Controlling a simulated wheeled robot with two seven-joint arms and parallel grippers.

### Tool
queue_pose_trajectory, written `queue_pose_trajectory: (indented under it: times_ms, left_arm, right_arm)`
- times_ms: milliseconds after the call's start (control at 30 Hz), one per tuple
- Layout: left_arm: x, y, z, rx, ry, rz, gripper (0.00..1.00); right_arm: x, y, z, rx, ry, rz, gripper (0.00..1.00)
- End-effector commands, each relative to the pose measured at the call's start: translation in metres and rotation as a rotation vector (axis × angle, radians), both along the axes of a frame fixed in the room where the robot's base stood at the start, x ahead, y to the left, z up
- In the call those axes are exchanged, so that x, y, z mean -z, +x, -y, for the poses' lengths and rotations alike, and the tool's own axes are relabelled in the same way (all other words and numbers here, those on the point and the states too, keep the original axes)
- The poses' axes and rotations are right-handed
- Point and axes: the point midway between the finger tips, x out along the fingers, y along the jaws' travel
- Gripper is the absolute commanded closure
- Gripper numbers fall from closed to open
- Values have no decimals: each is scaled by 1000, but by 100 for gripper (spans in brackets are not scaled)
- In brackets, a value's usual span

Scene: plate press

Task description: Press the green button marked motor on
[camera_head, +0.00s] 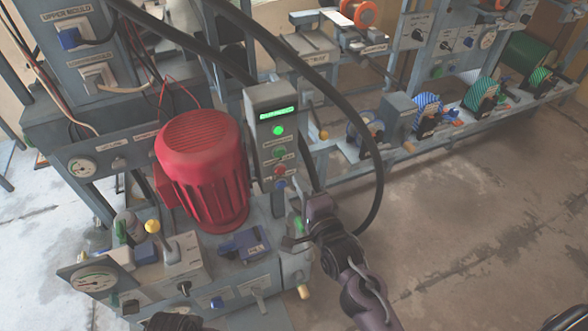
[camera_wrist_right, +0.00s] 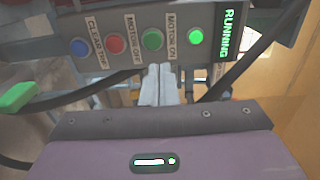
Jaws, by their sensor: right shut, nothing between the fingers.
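The green MOTOR ON button (camera_head: 279,152) sits below a lit green lamp (camera_head: 278,130). The right wrist view shows this green button (camera_wrist_right: 153,40) between the red MOTOR OFF button (camera_wrist_right: 115,44) and the lit lamp (camera_wrist_right: 195,43). The display beside the lamp reads RUNNING (camera_wrist_right: 230,33). My right gripper (camera_wrist_right: 160,68) is shut and empty. Its fingertips appear just below the green button in that view; I cannot tell whether they touch the box. My left gripper is not in view.
The red motor (camera_head: 201,165) stands left of the box. A thick black hose (camera_head: 345,95) arches over and down beside my right arm. A blue CLEAR TRIP button (camera_wrist_right: 80,47) sits beyond the red one. Open floor (camera_head: 475,230) lies to the right.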

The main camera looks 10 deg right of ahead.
Motion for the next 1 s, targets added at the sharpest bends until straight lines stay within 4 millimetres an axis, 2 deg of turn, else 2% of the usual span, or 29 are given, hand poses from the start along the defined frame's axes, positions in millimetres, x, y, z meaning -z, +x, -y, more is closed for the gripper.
queue_pose_trajectory:
  times_ms: [100, 300, 1000]
  left_arm:
    - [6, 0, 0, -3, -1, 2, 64]
    - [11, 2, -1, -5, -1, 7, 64]
    - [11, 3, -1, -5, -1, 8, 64]
  right_arm:
    - [0, -20, 4, 1, 0, -2, 100]
    - [0, -35, 7, 1, -1, -1, 100]
    - [0, -37, 8, 0, -1, -1, 100]
